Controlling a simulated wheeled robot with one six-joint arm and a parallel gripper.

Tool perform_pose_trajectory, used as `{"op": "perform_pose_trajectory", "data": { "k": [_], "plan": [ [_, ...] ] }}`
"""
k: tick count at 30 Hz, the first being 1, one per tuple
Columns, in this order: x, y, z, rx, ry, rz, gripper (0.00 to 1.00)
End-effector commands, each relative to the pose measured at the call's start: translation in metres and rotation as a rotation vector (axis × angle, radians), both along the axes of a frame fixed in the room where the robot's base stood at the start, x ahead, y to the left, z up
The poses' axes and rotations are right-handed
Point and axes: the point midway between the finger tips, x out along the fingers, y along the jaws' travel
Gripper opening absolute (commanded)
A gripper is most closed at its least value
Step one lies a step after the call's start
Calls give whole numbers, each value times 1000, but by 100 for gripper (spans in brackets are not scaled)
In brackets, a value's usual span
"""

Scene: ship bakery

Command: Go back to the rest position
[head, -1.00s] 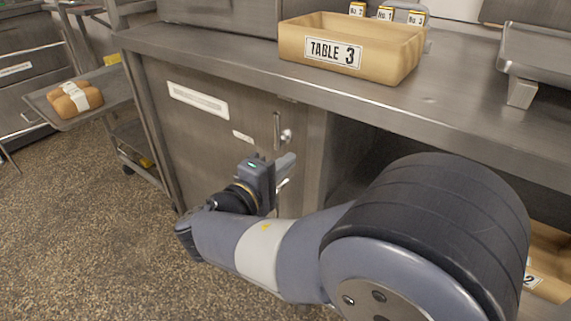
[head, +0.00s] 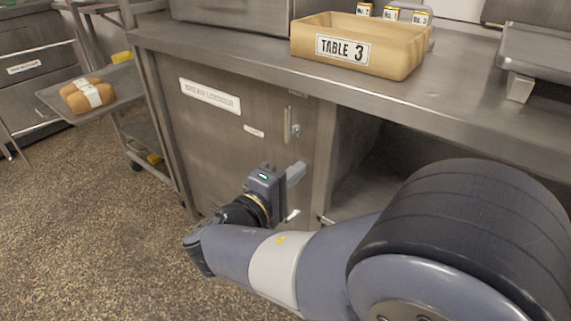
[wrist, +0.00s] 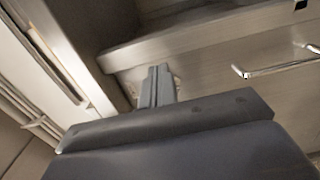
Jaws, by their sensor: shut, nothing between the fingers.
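My gripper (head: 294,172) is in front of the steel counter's cabinet, below the worktop, near the upright handle of the cabinet door (head: 215,130). In the wrist view my gripper (wrist: 158,70) shows its two fingers together, with nothing between them. Whether the fingertips touch the door cannot be told from the head view. My arm reaches in from the lower right of the head view and bends low over the floor.
A "TABLE 3" crate (head: 400,62) stands on the counter (head: 240,50). An open bay (head: 375,150) lies right of the door. At left, a trolley tray (head: 125,90) holds a banded bread loaf (head: 88,95). Speckled floor (head: 90,220) is clear at lower left.

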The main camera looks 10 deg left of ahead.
Motion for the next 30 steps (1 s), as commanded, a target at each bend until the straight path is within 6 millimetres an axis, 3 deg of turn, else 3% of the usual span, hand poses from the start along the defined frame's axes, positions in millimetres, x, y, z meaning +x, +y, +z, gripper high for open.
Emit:
{"op": "perform_pose_trajectory", "data": {
  "k": [13, 30],
  "plan": [
    [-42, -46, 1, 0, 1, 0, 0],
    [-43, -47, -1, 0, 0, -1, 0]
  ]
}}
